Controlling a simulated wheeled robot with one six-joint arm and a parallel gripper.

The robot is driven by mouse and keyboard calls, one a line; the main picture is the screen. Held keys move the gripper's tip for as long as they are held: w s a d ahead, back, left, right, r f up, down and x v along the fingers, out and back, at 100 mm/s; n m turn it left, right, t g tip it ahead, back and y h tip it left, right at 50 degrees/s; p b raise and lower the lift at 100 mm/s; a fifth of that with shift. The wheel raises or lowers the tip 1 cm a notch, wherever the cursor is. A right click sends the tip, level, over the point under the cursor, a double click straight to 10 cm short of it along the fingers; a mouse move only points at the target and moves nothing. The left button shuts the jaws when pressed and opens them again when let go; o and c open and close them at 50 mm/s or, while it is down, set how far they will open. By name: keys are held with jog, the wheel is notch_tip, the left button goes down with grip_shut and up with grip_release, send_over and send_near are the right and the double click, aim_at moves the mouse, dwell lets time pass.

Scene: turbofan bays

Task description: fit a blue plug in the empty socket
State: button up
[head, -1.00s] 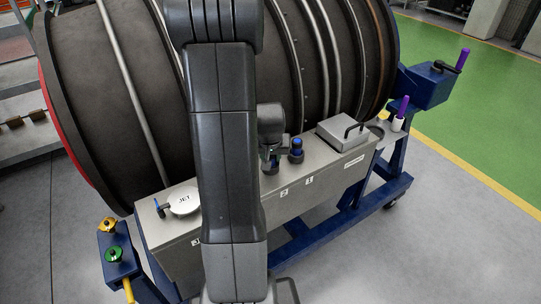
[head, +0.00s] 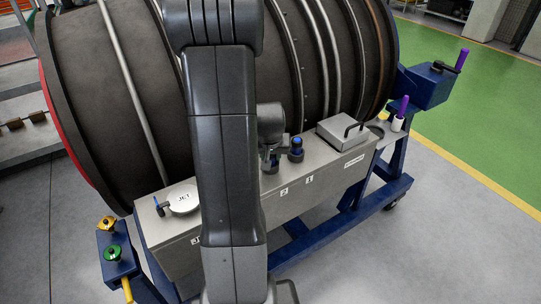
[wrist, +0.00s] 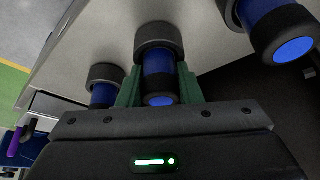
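In the wrist view, the green fingers of my gripper (wrist: 159,92) lie close along both sides of the middle blue plug (wrist: 158,62), with no clear gap. This plug has a black ring near its blue end and a wider black collar at its far end. A second blue plug (wrist: 104,92) stands to its left, and a third (wrist: 288,42) is nearer at the upper right. In the head view, one blue plug (head: 296,147) stands on the grey bench, just right of my gripper (head: 271,160). My arm hides part of the bench. I cannot make out an empty socket.
The grey bench (head: 285,208) carries numbered labels, a round JET lid (head: 184,200) and a grey box with a handle (head: 342,130). The large dark engine casing (head: 115,90) rises behind. A blue stand (head: 365,210) with purple-handled parts lies right; open floor is beyond.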

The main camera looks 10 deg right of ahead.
jog(key=shift+o, duration=0.4)
jog(key=shift+s+r+p, duration=0.15)
jog(key=shift+s+p, duration=0.1)
jog(key=shift+p, duration=0.4)
jog(key=v, duration=1.1)
jog(key=shift+w+r, duration=0.2)
jog(key=shift+r, duration=0.25)
jog(key=shift+f, duration=0.1)
jog(key=x, duration=1.2)
jog(key=shift+s, duration=0.2)
jog(key=shift+f+b, duration=0.55)
jog(key=shift+b, duration=0.1)
